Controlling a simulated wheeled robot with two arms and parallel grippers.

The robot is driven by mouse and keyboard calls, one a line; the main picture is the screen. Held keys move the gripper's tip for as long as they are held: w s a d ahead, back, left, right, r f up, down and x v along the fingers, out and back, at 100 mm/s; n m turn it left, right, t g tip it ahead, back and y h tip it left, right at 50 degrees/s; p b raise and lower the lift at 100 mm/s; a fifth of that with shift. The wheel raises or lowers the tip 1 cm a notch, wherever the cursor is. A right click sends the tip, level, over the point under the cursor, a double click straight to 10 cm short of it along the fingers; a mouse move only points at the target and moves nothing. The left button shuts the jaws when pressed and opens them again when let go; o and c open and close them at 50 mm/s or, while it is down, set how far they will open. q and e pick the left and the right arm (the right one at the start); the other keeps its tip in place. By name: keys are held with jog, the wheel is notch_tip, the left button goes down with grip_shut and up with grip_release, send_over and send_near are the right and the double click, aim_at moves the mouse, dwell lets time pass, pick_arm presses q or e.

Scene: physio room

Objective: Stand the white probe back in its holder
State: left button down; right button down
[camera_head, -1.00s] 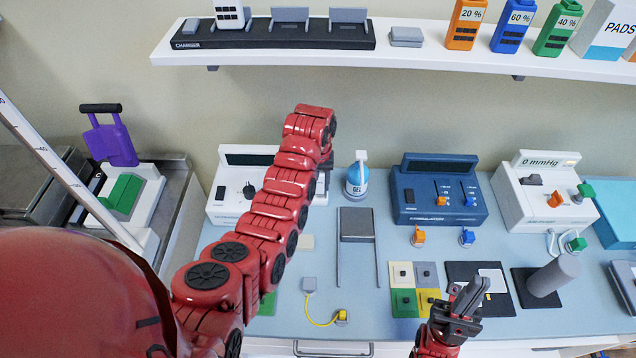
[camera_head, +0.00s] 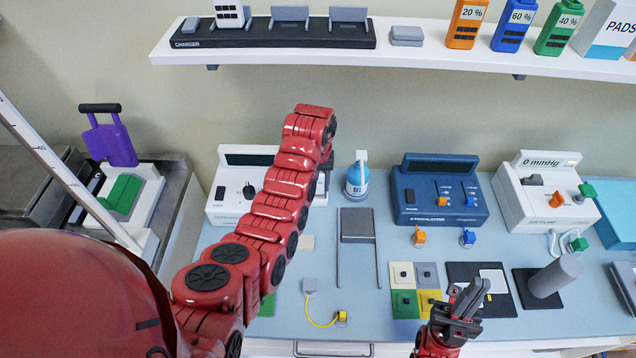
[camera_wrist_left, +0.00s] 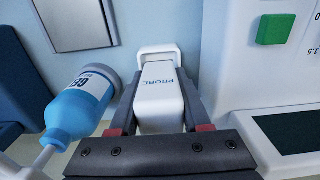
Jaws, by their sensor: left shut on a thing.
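The white probe (camera_wrist_left: 160,100), lettered PROBE, is between the fingers of my left gripper (camera_wrist_left: 156,88) in the left wrist view. The gripper is shut on it. A white bracket-like piece (camera_wrist_left: 158,51) shows at the probe's far end; I cannot tell whether it is the holder or part of the probe. In the head view my left gripper (camera_head: 326,162) is mostly hidden behind my red arm, beside the white unit (camera_head: 226,208). My right gripper (camera_head: 462,300) hangs over the front of the counter, apart from the probe; its finger gap is unclear.
A blue gel bottle (camera_head: 357,180) stands close beside my left gripper and also shows in the wrist view (camera_wrist_left: 80,103). A blue stimulator (camera_head: 438,190) and a white pressure unit (camera_head: 545,192) stand to the right. A shelf (camera_head: 420,60) runs above. Coloured pads (camera_head: 404,303) lie in front.

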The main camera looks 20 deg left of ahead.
pick_arm(q)
jog(key=shift+f+b, duration=0.55)
jog(key=shift+f, duration=0.25)
dwell(0.4)
jog(key=shift+r, duration=0.2)
jog(key=shift+r+p, duration=0.4)
jog(key=shift+r, duration=1.4)
jog(key=shift+r+p, duration=1)
jog(key=shift+r, duration=0.05)
jog(key=shift+f, duration=0.1)
